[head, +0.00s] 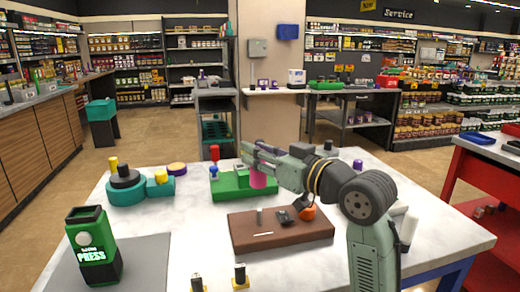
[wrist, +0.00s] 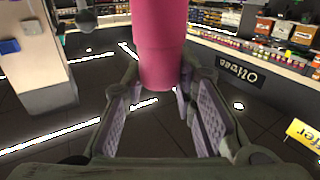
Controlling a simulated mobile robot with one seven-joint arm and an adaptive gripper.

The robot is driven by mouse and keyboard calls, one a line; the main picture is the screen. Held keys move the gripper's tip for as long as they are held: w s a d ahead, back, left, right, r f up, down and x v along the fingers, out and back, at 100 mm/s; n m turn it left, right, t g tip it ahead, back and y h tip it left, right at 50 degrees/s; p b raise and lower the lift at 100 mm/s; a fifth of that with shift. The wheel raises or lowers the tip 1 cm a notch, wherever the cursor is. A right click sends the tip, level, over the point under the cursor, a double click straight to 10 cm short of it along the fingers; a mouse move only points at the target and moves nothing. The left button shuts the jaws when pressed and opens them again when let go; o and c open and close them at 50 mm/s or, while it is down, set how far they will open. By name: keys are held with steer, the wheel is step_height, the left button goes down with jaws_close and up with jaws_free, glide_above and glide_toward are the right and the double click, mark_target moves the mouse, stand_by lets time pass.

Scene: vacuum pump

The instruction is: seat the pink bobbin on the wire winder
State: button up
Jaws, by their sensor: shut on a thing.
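My gripper (head: 257,162) is shut on the pink bobbin (head: 258,180), which hangs roughly upright below the fingers. In the wrist view the pink bobbin (wrist: 160,45) stands between the two finger pads, with open floor behind it. A brown board (head: 245,236) in front of the gripper looks like the wire winder. It carries a short grey upright post (head: 260,217), a dark grey part (head: 286,216), an orange knob (head: 307,212) and a pale rod (head: 263,234). In the head view the bobbin is above the table, apart from the post, and overlaps a green block.
The green block (head: 226,190) with blue and red knobs stands behind the board. A teal device (head: 125,195) with yellow knobs is at the left. A green press (head: 92,245) stands front left on a grey mat (head: 150,262). White tabletop is bare between them.

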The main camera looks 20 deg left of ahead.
mark_target(264, 177)
steer(key=shift+f+b, duration=2)
steer(key=shift+f, duration=0.75)
steer(key=shift+s+d+r, duration=0.1)
steer(key=shift+d, duration=0.05)
steer(key=shift+f+b, duration=1.85)
steer(key=shift+f, duration=0.65)
steer(key=o, duration=1.1)
steer(key=shift+o, duration=0.2)
steer(key=shift+r, duration=0.1)
steer(key=shift+r+p, duration=3.55)
steer(key=shift+r, duration=0.9)
